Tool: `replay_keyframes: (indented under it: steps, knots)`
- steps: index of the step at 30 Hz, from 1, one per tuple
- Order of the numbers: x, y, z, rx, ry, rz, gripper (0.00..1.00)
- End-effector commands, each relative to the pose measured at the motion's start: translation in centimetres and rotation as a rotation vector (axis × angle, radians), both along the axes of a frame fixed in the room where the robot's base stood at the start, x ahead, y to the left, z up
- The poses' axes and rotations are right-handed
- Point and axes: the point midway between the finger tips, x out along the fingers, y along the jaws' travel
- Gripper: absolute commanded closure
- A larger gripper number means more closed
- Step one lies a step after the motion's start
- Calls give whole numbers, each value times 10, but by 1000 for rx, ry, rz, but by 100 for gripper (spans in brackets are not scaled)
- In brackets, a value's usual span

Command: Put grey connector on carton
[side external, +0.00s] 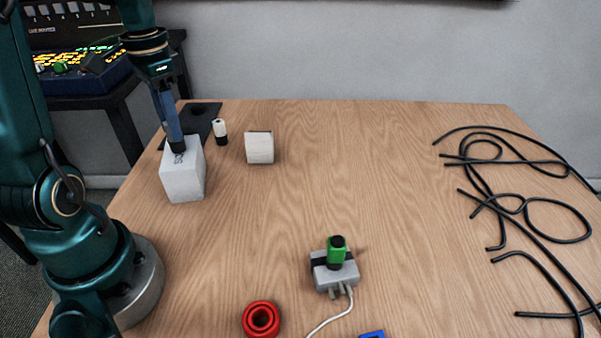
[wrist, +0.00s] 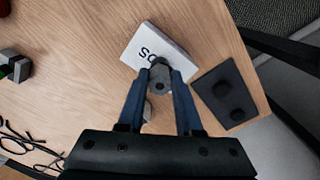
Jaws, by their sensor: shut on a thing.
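The carton (side external: 182,181) is a white box with dark lettering on top, standing at the left of the table. It also shows in the wrist view (wrist: 135,46), ahead of my fingertips. My gripper (side external: 175,143) points down at the carton's top in the side view. In the wrist view its two blue fingers are shut on the grey connector (wrist: 160,80), a small grey piece with a round dark hole. The connector overlaps the carton's lettered face there. I cannot tell whether it touches the carton. In the side view the connector is hard to make out.
A dark plate (wrist: 215,84) lies beside the carton. A white-and-black cylinder (side external: 219,129) and a white block (side external: 260,149) stand nearby. A grey box (side external: 322,278) with a green part and a red ring (side external: 249,320) are in front. Black cables (side external: 485,205) lie right; the middle is clear.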

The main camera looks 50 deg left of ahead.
Motion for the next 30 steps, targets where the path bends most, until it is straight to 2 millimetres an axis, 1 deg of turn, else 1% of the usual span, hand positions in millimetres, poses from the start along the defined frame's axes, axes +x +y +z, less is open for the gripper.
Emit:
replay_keyframes:
  steps: [2, 12, 13, 14, 15, 25, 28, 30]
  knots:
    - [0, 0, -4, 0, 0, 0, 100]
    - [0, 0, -7, 0, 0, 0, 100]
    - [0, 0, -7, 1, -1, 0, 62]
    - [0, 0, -7, 1, -1, 0, 51]
    - [0, 0, -7, 1, -1, 0, 36]
    - [0, 0, -6, 1, -1, 0, 36]
    - [1, 1, 0, 3, -3, 0, 36]
    - [1, 1, 8, 5, -5, 0, 36]
